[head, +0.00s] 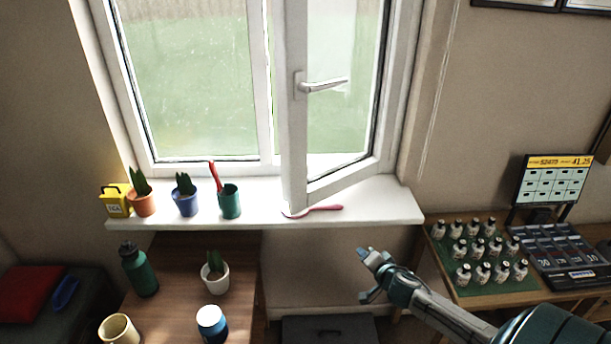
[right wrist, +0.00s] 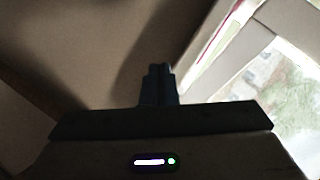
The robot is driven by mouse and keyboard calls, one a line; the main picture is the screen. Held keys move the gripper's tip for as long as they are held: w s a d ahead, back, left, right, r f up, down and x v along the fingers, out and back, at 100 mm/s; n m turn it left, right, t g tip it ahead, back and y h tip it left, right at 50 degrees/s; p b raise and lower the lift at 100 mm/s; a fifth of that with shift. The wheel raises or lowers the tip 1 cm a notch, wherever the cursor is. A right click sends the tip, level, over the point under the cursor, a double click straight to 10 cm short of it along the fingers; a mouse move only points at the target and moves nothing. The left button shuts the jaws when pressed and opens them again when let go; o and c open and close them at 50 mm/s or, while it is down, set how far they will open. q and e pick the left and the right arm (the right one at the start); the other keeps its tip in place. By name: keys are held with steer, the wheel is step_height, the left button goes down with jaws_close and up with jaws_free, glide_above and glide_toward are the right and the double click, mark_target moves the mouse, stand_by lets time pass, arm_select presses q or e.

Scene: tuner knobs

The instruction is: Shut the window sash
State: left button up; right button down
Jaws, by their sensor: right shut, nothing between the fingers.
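The white window sash (head: 297,150) stands open, swung inward from its right side, with its free left edge out over the sill. Its lever handle (head: 322,86) points to the right, roughly level. My right gripper (head: 368,268) is in front of and below the sill, to the right of the sash's lower corner, shut and empty, apart from the sash. In the right wrist view my shut fingers (right wrist: 159,72) show dark in the middle, with white framing and glass at the right. My left gripper is not in view.
On the sill (head: 375,207) a pink-red long-handled item (head: 318,209) lies by the sash's lower corner. Potted plants, a green cup (head: 229,201) and a yellow box (head: 115,201) stand at the left. Several small bottles (head: 476,250) stand on a table at the right.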

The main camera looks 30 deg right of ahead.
mark_target(298, 163)
steer(key=w+a+r+m+t+y+p, duration=0.15)
steer(key=a+r, duration=0.35)
steer(key=r, duration=0.7)
steer(key=w+a+r+m+t+y+p, duration=0.1)
steer(key=a+r+m+t+y, duration=0.2)
steer(key=r, duration=1)
steer(key=shift+n+h, duration=0.25)
steer(key=shift+n, duration=0.3)
steer(key=shift+w+a+f+b, duration=0.1)
steer(key=shift+w+a, duration=0.2)
steer(key=shift+w, duration=2.05)
steer(key=shift+w+a+r+b, duration=0.1)
steer(key=shift+w+a, duration=0.25)
steer(key=shift+w, duration=2.05)
steer(key=shift+w+a+f+b, duration=0.1)
steer(key=shift+w+a, duration=0.2)
steer(key=shift+w, duration=2.05)
steer(key=shift+w, duration=0.15)
